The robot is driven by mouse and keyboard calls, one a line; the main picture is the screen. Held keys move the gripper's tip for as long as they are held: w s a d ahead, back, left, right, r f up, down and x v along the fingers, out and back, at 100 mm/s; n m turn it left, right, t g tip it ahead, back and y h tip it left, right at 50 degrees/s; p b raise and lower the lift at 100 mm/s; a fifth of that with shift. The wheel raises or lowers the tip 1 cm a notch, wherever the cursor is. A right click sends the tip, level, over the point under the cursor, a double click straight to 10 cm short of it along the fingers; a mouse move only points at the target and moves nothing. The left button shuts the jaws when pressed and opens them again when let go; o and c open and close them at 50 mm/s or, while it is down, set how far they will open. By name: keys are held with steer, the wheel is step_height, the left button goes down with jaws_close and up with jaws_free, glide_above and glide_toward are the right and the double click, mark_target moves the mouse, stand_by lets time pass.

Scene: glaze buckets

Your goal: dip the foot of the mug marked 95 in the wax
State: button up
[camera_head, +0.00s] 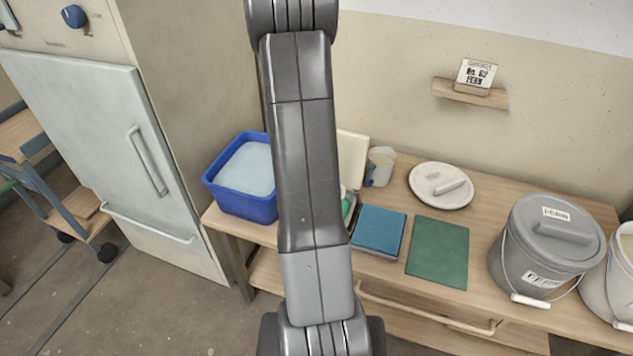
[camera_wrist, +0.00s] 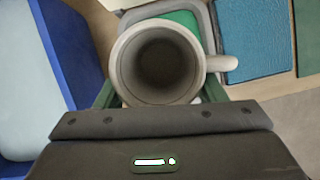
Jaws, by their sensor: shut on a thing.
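My gripper (camera_wrist: 160,92) is shut on a pale grey-white mug (camera_wrist: 124,68), with a green finger on either side of it. The wrist camera looks into the mug's open top; its handle (camera_wrist: 220,63) points right. No number shows on the mug, and its foot is hidden. Beneath or beyond it is a grey-rimmed pan (camera_wrist: 209,25) with green inside, perhaps the wax; I cannot tell whether the mug touches it. In the head view, my arm hides the gripper and mug, and only the pan's right edge (camera_head: 348,207) shows.
A blue tub (camera_head: 240,205) of pale liquid stands left of the pan. A pale upright panel (camera_head: 351,158) and a jug (camera_head: 382,164) stand behind. A round lid (camera_head: 441,186) lies behind.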

steer(key=shift+w+f, duration=0.2)
steer(key=shift+w, duration=0.1)
steer(key=shift+f+b, duration=2.3)
steer(key=shift+b, duration=0.05)
steer(key=shift+f, duration=0.2)
steer(key=shift+f+b, duration=0.8)
steer(key=shift+b, duration=0.2)
steer(key=shift+f, duration=0.2)
steer(key=shift+r+p, duration=1.15)
steer(key=shift+r, duration=0.25)
